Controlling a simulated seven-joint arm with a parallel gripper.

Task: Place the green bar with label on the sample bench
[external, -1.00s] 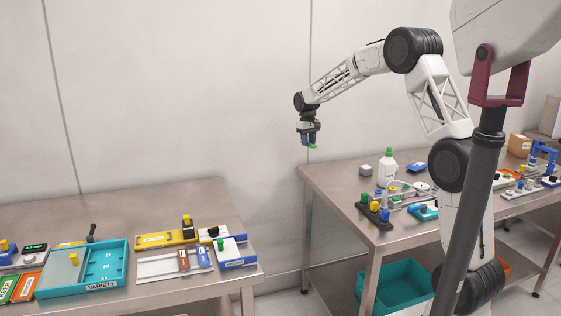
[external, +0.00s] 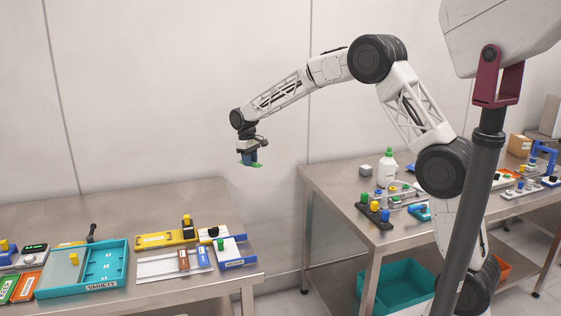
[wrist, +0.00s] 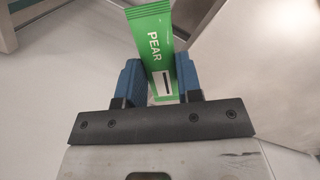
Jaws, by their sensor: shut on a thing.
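My gripper (external: 250,157) hangs in the air near the right end of the left steel bench, above its surface level. It is shut on the green bar (wrist: 153,38). In the external view only a small green piece of the bar (external: 257,165) shows below the fingers. Two steel benches are in view, a left one (external: 205,196) and a right one (external: 322,178); no sign shows which is the sample bench.
The left bench holds a teal divided tray (external: 122,262) marked VARIETY, a yellow fixture (external: 165,239) and a white-and-blue fixture (external: 236,254). Its back strip is bare. The right bench carries a white bottle (external: 387,170) and several small devices. A teal bin (external: 400,283) sits below it.

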